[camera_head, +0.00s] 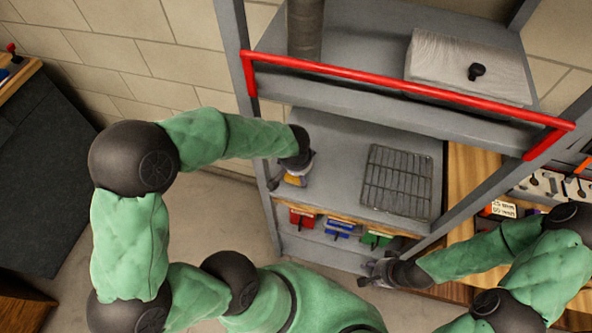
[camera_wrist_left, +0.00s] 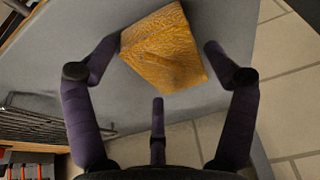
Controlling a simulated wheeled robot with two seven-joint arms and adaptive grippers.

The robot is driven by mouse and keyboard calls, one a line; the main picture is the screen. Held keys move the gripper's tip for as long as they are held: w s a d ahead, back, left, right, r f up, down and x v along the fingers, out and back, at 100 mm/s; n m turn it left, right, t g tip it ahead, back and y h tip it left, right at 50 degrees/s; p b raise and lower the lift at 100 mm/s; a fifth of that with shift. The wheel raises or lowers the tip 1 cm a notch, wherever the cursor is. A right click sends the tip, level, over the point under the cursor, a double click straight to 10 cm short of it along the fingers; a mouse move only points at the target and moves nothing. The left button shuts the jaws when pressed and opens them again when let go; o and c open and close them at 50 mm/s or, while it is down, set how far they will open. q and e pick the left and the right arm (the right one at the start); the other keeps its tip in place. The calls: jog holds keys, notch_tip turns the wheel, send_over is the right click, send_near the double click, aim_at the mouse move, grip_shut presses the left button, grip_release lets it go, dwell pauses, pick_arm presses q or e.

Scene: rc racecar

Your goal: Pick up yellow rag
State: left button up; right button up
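The yellow rag (camera_wrist_left: 165,52) is a folded, textured yellow-orange cloth on the grey shelf (camera_wrist_left: 60,60), near its edge. In the head view only a small part of the rag (camera_head: 295,180) shows, under my left gripper (camera_head: 288,178). In the left wrist view my left gripper (camera_wrist_left: 160,62) is open, with one finger on each side of the rag and a third finger below it. Nothing is held, and I cannot tell whether a fingertip touches the rag. My right gripper (camera_head: 374,274) is low, in front of the shelf unit by the bins; its fingers are too small to read.
A wire rack (camera_head: 398,182) lies on the same shelf to the right. A red rail (camera_head: 400,88) and an upper shelf are above. Red, blue (camera_head: 342,228) and green bins sit below. A grey post (camera_head: 240,80) stands close to my left arm.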

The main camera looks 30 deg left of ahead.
pick_arm(q)
jog(key=c, duration=0.3)
jog(key=shift+r, duration=0.65)
jog(key=shift+w+p+v, duration=0.1)
jog(key=shift+p+v, duration=0.25)
jog(key=shift+v, duration=0.25)
jog(key=shift+w+p+v, duration=0.15)
jog(key=shift+p+v, duration=0.2)
jog(key=shift+v, duration=0.3)
jog(key=s+d+r+p, duration=0.1)
jog(key=s+d+r, duration=0.3)
jog(key=s, duration=0.1)
jog(key=s+d+r+p, duration=0.2)
jog(key=s+d+r, duration=0.3)
jog(key=shift+s+d+r, duration=0.1)
jog(key=shift+d+r, duration=0.05)
jog(key=shift+c, duration=0.2)
